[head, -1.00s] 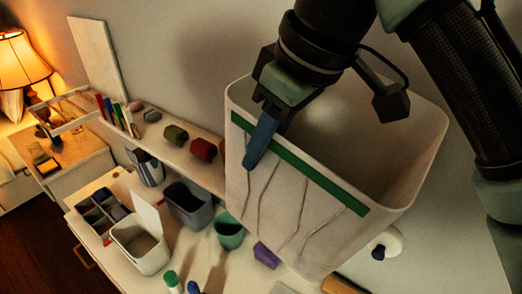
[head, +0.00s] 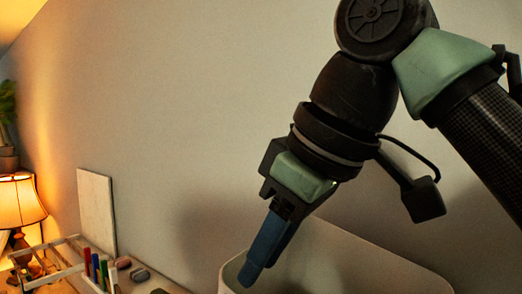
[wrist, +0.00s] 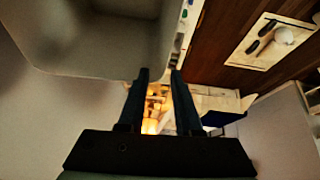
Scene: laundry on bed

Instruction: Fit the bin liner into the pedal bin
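A large pale open-topped container (head: 330,237) stands at the bottom of the head view; only its upper rim and part of its inside show. I cannot tell whether it is the pedal bin or the liner. My gripper (head: 248,278) points down near its left rim corner, one blue finger overlapping the opening in the picture. In the wrist view my gripper (wrist: 160,74) has its two fingers apart with nothing between them. The container (wrist: 75,77) fills the upper left there, its rim close to the left fingertip; I cannot tell whether they touch.
A lit lamp (head: 18,200) and a white panel (head: 97,215) stand at the left. In the wrist view a pale tray (wrist: 268,52) with dark items lies at the upper right. The wall behind my arm is bare.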

